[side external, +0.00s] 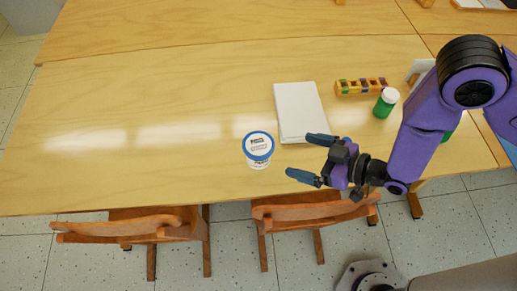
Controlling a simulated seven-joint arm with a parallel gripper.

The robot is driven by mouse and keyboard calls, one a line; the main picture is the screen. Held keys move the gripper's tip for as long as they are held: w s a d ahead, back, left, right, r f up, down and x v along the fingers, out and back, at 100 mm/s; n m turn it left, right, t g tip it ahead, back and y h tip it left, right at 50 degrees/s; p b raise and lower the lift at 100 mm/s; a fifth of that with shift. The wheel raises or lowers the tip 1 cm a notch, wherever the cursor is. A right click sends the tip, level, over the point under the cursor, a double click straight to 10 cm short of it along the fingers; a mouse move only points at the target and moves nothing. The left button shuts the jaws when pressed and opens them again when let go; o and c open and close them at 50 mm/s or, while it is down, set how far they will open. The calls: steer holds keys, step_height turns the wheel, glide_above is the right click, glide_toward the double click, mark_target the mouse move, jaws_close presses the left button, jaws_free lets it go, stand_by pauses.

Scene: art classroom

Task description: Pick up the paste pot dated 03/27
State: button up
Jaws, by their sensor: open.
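A white pot with a blue-rimmed lid and a printed label (258,149) stands upright on the wooden table, left of my gripper. The print is too small to read, so I cannot tell its date. My gripper (305,156) is open and empty, its two dark blue fingers pointing left toward the pot. There is a gap between the fingertips and the pot.
A white pad or book (300,112) lies just behind the gripper. A green bottle with a white cap (386,103) and a wooden holder with coloured pieces (361,87) stand at the back right. Two chairs (140,228) are at the front edge. The table's left is clear.

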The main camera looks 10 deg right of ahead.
mark_target(265, 147)
steer(key=x, duration=0.7)
steer(key=shift+w+a+f, duration=0.1)
steer(key=shift+f+x, duration=0.15)
steer(key=shift+x, duration=1.15)
steer(key=shift+f+x, duration=0.1)
steer(key=shift+x, duration=1.2)
steer(key=shift+c, duration=0.3)
steer(key=c, duration=0.9)
